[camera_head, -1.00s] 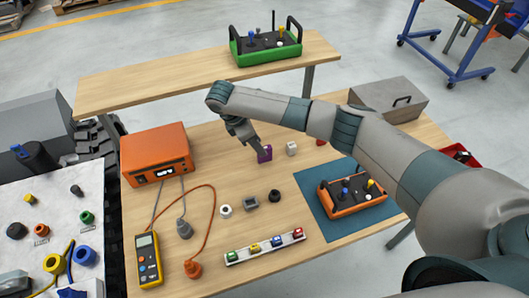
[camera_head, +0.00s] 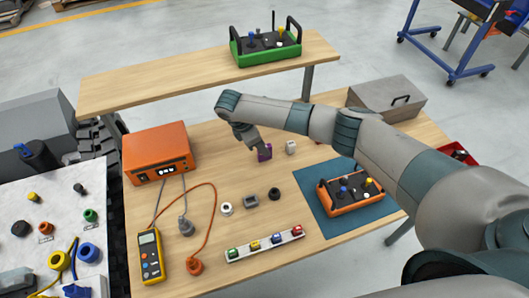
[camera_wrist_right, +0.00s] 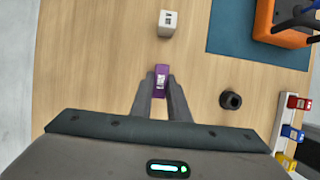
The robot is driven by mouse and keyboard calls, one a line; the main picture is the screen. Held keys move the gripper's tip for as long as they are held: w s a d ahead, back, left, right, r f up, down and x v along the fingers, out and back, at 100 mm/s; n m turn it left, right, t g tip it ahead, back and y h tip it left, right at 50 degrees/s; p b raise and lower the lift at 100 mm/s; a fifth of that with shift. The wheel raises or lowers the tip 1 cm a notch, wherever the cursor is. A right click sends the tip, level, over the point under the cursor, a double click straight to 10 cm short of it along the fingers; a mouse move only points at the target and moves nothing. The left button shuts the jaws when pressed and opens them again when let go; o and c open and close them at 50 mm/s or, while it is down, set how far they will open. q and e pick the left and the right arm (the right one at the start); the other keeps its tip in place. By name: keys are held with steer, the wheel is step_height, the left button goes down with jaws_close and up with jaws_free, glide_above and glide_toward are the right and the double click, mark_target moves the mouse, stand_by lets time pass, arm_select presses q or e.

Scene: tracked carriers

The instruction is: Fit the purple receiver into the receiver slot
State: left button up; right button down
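The purple receiver (camera_head: 265,152) stands on the wooden table near its middle, with a pale label on its top in the right wrist view (camera_wrist_right: 161,78). I see no clear lift off the table. I cannot pick out the receiver slot. An orange control box (camera_head: 349,194) lies on a blue mat (camera_head: 383,210) to the right. My left gripper is out of view.
A white cube (camera_head: 291,147) stands close beside the receiver. Grey and black fittings (camera_head: 250,201) and a strip of coloured blocks (camera_head: 265,245) lie nearer. An orange power unit (camera_head: 158,153) is at left. A green control box (camera_head: 265,47) sits on the rear shelf.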

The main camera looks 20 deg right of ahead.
mark_target(267, 145)
steer(key=shift+r, duration=0.1)
stand_by(0.3)
steer(key=shift+r+b, duration=0.4)
steer(key=shift+r, duration=0.15)
step_height(267, 145, up, 2)
steer(key=shift+w+r+b, duration=0.1)
steer(key=shift+r+b, duration=0.1)
steer(key=shift+b, duration=0.4)
steer(key=s+d+r+b, duration=0.1)
steer(key=s+d+r, duration=0.6)
steer(key=s, duration=0.2)
steer(key=shift+s+r, duration=0.15)
steer(key=shift+s, duration=0.1)
